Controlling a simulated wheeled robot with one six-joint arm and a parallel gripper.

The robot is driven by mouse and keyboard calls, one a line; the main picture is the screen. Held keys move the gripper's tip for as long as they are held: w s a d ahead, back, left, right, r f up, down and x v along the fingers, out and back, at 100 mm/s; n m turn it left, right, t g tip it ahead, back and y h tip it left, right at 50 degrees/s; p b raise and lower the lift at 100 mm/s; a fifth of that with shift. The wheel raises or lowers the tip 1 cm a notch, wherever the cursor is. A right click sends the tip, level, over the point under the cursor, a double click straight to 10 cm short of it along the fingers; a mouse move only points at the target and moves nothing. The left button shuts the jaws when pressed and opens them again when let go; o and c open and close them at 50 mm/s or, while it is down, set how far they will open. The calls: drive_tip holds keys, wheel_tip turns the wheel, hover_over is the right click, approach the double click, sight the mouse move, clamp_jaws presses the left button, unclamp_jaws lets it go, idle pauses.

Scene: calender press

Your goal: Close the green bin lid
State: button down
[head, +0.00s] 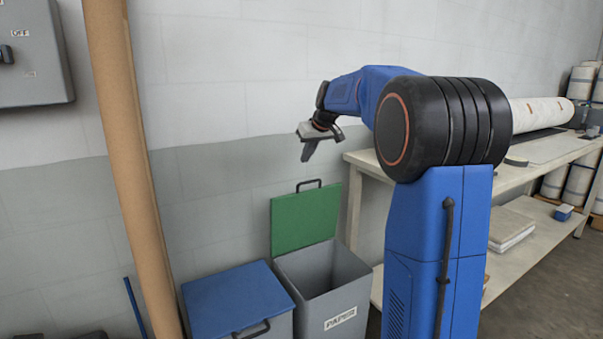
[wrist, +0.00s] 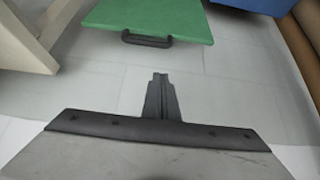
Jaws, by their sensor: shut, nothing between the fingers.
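The green bin lid (head: 306,217) stands open, upright at the back of a grey bin (head: 340,304) labelled PAPER. A dark handle (head: 309,184) sits on its top edge. In the wrist view the lid (wrist: 150,18) shows at the top, with its handle (wrist: 146,40) toward my gripper. My gripper (head: 307,153) is above the lid and apart from it, pointing down. Its fingers (wrist: 160,78) are shut with nothing between them. The bin's inside is open and looks dark; its bottom is hidden.
A closed blue-lidded bin (head: 235,300) stands left of the grey bin. A tall brown tube (head: 126,165) leans at the left. A workbench (head: 362,158) with a roll (head: 535,112) stands at the right. The grey wall is close behind the lid.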

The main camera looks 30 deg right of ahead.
drive_tip(key=shift+w+d+f, duration=0.2)
drive_tip(key=shift+w+f, duration=0.45)
drive_tip(key=shift+f, duration=0.85)
drive_tip(key=shift+w+d+f, duration=0.2)
drive_tip(key=shift+w+f, duration=0.5)
drive_tip(key=shift+f, duration=0.85)
drive_tip(key=shift+w+d+f, duration=0.2)
drive_tip(key=shift+w+f, duration=0.45)
drive_tip(key=shift+f, duration=0.85)
drive_tip(key=shift+s, duration=0.15)
